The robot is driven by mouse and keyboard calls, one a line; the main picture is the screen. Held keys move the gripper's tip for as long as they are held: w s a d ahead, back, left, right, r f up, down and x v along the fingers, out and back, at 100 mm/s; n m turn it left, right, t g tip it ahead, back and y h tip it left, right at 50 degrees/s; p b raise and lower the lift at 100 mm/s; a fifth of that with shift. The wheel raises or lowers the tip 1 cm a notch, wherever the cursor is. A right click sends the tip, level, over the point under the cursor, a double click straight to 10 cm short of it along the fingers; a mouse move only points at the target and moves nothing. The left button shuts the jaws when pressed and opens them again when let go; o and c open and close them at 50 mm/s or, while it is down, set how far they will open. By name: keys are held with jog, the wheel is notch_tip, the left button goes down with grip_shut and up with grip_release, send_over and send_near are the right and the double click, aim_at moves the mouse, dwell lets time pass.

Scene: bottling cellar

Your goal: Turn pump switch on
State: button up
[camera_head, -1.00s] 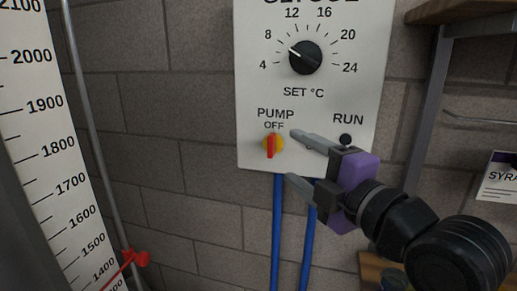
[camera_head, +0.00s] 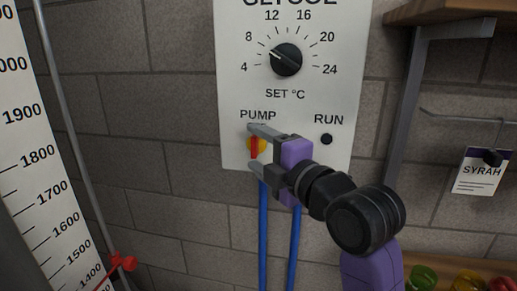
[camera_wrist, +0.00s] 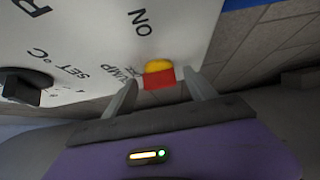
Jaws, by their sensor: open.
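The pump switch (camera_head: 255,147) is a yellow round knob with a red handle, low on the white control panel (camera_head: 345,95) under the word PUMP. Its red handle stands upright in the head view. My gripper (camera_head: 252,150) is open, with one finger above and one below the switch in the head view. The upper finger covers the OFF label. In the wrist view the switch (camera_wrist: 160,76) shows between and just beyond my fingertips (camera_wrist: 160,84). I cannot tell whether the fingers touch it.
A black temperature dial (camera_head: 286,59) sits above the switch. A dark RUN lamp (camera_head: 326,139) is to its right. Blue hoses (camera_head: 263,235) hang below the panel. A tall scale (camera_head: 35,150) stands at left, with a red valve (camera_head: 124,262). A shelf bracket (camera_head: 405,120) and SYRAH tag (camera_head: 480,172) are at right.

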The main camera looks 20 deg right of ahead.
jog(key=shift+c, duration=0.3)
jog(key=c, duration=1.3)
jog(key=shift+f, duration=0.1)
